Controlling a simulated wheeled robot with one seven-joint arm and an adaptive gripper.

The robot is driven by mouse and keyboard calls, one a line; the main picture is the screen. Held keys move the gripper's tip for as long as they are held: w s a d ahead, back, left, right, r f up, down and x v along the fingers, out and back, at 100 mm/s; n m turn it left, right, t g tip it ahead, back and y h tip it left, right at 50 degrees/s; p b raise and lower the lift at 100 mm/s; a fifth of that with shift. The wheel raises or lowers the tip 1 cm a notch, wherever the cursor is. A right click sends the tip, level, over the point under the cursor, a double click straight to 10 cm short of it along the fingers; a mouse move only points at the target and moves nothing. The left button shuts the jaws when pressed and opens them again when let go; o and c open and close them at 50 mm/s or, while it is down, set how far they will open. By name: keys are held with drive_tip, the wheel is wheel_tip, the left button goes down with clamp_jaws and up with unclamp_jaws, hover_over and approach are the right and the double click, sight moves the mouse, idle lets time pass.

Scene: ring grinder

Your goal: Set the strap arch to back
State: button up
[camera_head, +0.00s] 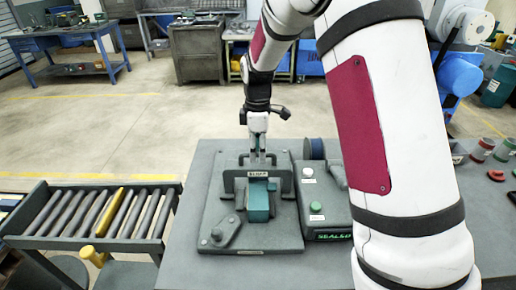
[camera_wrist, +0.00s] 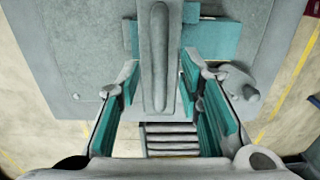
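The strap arch (camera_head: 229,184) is a grey upright frame with a labelled crossbar. It stands on the grey machine plate (camera_head: 276,238), over a teal block (camera_head: 259,208). My gripper (camera_head: 258,157) points down at the top of the arch from above. In the wrist view, a long grey bar with a rounded slot (camera_wrist: 159,55), which looks like the arch's top, runs between the teal-padded fingers of my gripper (camera_wrist: 160,82). The fingers are apart, one on each side of the bar. I cannot tell whether either pad touches it.
A grey pivoting lever (camera_head: 222,234) is on the plate's front left. A roller conveyor (camera_head: 95,212) is left of the table.

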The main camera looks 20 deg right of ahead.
drive_tip(key=shift+c, duration=0.3)
clamp_jaws()
drive_tip(key=w+d+b, duration=0.2)
drive_tip(key=w+b, duration=0.2)
drive_tip(key=w, duration=0.3)
drive_tip(key=w+d+b, duration=0.3)
drive_tip(key=w+b, duration=0.2)
drive_tip(key=w, duration=0.3)
drive_tip(key=shift+w+b, duration=0.3)
drive_tip(key=shift+w+r, duration=0.1)
drive_tip(key=shift+o, duration=0.3)
unclamp_jaws()
drive_tip(key=shift+d, duration=0.1)
